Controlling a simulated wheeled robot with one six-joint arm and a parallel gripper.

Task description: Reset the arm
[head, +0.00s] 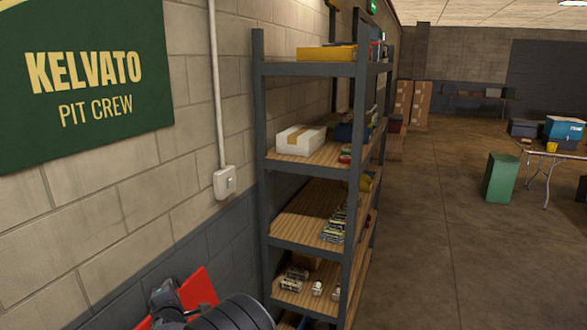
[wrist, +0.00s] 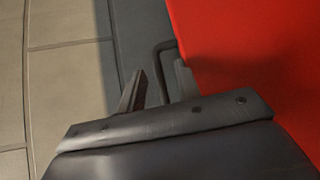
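My gripper (wrist: 160,82) shows in the wrist view with its two dark fingers apart and nothing visibly held between them. A thin dark bent bar (wrist: 158,58) shows just beyond the fingers; I cannot tell whether they touch it. A large red surface (wrist: 250,50) fills the right side of the wrist view, close to the right finger. In the head view my arm's dark end shows at the bottom left, in front of a red piece (head: 200,288). The fingers cannot be made out there.
A block wall with a green banner (head: 85,75) and a switch box (head: 225,182) stands at the left. A loaded shelf rack (head: 262,150) stands right of my arm. Open floor (head: 440,240) lies further right, with a green bin (head: 501,178) and a table (head: 555,154).

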